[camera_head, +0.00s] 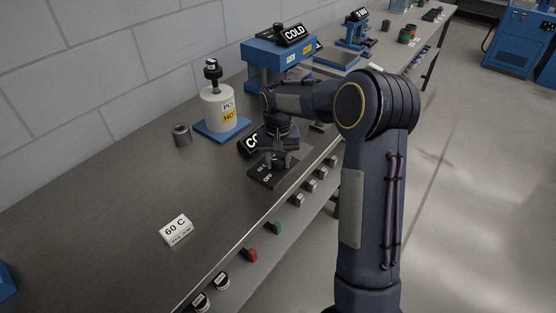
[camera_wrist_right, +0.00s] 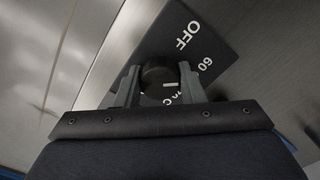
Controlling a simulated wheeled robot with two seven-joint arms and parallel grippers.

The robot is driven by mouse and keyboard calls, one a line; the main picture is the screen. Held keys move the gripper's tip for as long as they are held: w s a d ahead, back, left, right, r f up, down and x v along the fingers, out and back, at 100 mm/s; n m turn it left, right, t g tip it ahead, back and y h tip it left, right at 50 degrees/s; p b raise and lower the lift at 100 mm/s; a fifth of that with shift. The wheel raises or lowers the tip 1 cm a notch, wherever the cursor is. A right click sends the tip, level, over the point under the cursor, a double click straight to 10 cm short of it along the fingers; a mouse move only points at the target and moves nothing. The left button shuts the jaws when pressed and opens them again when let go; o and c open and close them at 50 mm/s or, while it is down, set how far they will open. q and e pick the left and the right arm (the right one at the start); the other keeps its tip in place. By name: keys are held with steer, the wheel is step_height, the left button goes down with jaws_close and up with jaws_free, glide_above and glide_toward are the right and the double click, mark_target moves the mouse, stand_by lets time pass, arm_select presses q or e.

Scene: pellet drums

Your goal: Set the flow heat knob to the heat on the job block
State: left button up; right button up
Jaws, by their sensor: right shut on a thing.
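The job block (camera_head: 176,230) is a white block reading "60 C", with smaller print below, on the bench at the lower left of the head view. The flow heat knob (camera_wrist_right: 158,74) is a round black knob on a dark dial plate (camera_head: 264,177). The plate shows "OFF", "60" and a partly hidden label ending in "C" in the right wrist view. A white mark by the knob's edge points right, roughly between the "60" and the partly hidden label; its exact setting is unclear. My right gripper (camera_wrist_right: 158,84) is shut on the knob, one finger on each side. My left gripper is not in view.
Behind the dial are a tilted black sign (camera_head: 249,145), a white "HOT" drum (camera_head: 219,108) on a blue base and a grey cup (camera_head: 181,134).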

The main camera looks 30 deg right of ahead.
mark_target(278, 159)
steer(key=shift+m, duration=1)
steer(key=o, duration=1)
steer(key=shift+r, duration=0.1)
step_height(278, 159, up, 8)
steer(key=shift+f, duration=0.25)
steer(key=shift+r, duration=0.1)
